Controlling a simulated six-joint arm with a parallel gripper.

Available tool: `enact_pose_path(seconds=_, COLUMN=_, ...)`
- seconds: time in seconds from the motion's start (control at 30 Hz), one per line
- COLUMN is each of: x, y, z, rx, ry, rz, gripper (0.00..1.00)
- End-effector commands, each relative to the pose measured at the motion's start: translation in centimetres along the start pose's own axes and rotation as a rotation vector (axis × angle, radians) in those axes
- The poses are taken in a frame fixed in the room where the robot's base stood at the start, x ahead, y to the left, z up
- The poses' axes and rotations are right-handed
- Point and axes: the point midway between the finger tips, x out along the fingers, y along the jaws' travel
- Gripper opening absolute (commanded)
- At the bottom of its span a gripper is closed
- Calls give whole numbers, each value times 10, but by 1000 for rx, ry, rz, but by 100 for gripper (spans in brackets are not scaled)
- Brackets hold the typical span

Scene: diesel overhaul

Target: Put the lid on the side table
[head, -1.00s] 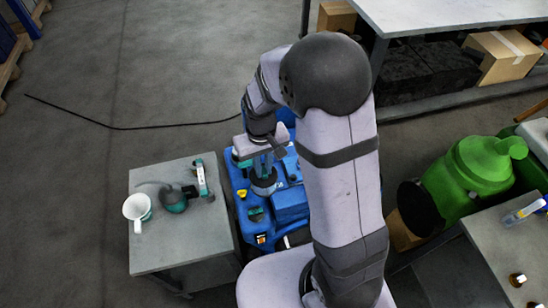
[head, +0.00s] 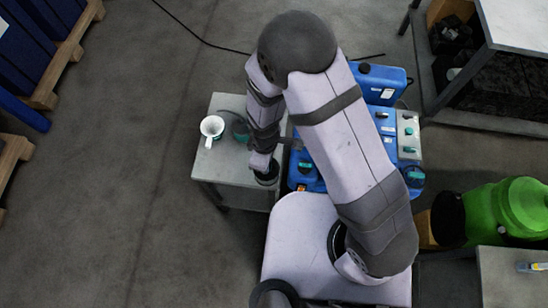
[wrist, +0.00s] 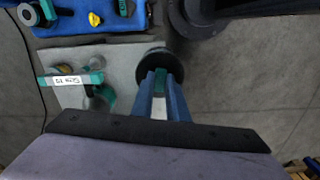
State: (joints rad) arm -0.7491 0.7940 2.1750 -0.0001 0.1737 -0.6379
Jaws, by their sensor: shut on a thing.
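The lid is a black disc with a teal knob. My gripper (wrist: 160,80) is shut on that knob, with the black lid (wrist: 148,61) showing round the fingertips in the wrist view. In the head view my gripper (head: 264,163) points down, and the dark lid (head: 267,178) hangs at the near right corner of the grey side table (head: 222,165). The wrist view shows the lid by the edge of the side table top (wrist: 112,55); whether it touches the top cannot be told.
A white mug-like vessel (head: 211,127) and a dark teal item (head: 240,131) stand on the table's far part. A labelled teal tool (wrist: 70,79) lies there too. The blue machine (head: 305,170) is close on the right. The table's near part looks clear.

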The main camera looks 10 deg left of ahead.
Motion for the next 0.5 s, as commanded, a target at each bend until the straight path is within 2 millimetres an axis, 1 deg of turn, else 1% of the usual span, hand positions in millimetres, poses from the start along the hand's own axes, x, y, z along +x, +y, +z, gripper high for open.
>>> enact_pose_path(seconds=0.03, x=1, y=5, z=-6, rx=-82, ry=3, rz=2, gripper=0)
enact_pose_path(seconds=0.23, x=2, y=18, z=-23, rx=-436, ry=2, rz=3, gripper=0)
enact_pose_path(seconds=0.5, x=2, y=29, z=-38, rx=-882, ry=1, rz=1, gripper=0)
